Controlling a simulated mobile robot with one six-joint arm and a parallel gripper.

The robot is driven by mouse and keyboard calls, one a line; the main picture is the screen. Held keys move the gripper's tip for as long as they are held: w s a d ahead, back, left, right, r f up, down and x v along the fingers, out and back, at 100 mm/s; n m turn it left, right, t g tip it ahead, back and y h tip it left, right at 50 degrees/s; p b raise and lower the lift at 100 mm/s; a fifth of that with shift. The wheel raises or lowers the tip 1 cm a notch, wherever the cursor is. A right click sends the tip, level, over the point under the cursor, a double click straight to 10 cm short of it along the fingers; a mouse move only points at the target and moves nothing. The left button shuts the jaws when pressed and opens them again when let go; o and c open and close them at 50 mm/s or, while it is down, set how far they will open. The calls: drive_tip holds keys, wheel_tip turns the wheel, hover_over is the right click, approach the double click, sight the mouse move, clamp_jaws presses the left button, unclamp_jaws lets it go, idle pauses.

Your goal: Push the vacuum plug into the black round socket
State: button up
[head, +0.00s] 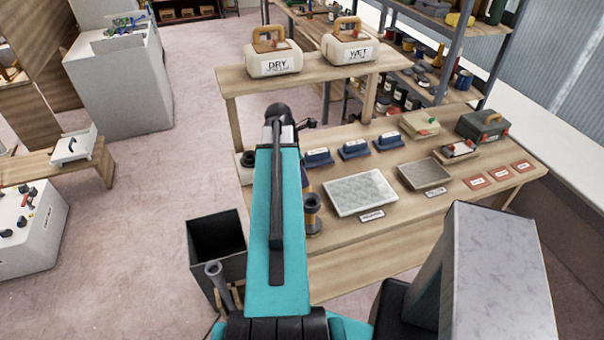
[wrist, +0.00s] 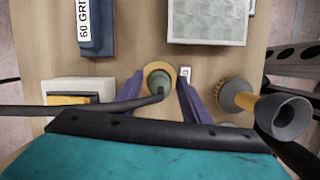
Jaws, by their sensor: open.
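In the wrist view the two purple fingers of my gripper (wrist: 158,96) stand apart, one on each side of a round grey-green piece with a yellow rim (wrist: 158,78), which looks like the vacuum plug. A dark cord or hose runs in from the left and ends at this piece. The fingers do not visibly press on it. In the head view my teal arm hides this piece and most of my gripper. A grey flared tube with a dark opening (wrist: 286,116) shows at the right of the wrist view.
A black bin (head: 215,240) stands left of the bench. A pale box (wrist: 60,88) sits left of my gripper.

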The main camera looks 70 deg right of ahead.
drive_tip(key=b+v, duration=0.3)
drive_tip(key=v, duration=1)
drive_tip(key=shift+r, duration=0.3)
drive_tip(key=shift+a, duration=0.1)
drive_tip(key=shift+w, duration=0.1)
idle(0.4)
